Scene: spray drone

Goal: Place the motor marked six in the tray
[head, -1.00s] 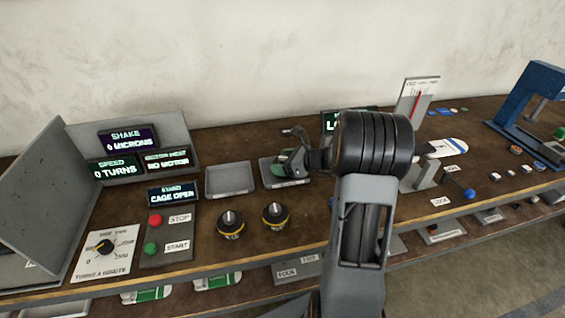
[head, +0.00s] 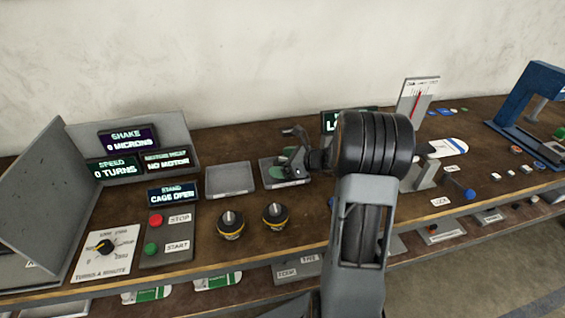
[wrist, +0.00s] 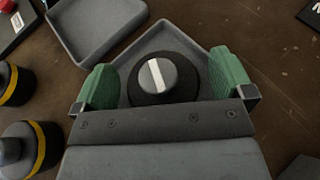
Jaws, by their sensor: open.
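A motor (wrist: 168,75) with a dark round body and a white stripe across its grey top stands in the right-hand tray (wrist: 130,62). No number on it can be read. In the wrist view my gripper is open, its two green-padded fingers on either side of the motor with gaps to it. In the head view my gripper (head: 288,152) is over the right-hand tray (head: 265,177), and the motor there is hidden behind it. Two motors with yellow bands (head: 231,225) (head: 275,216) stand on the bench in front of the trays.
An empty grey tray (head: 230,180) lies left of the one under my gripper. Further left are the stop and start panel (head: 167,234), the speed dial (head: 105,247) and lit displays (head: 127,139). A blue frame (head: 525,110) stands at the far right.

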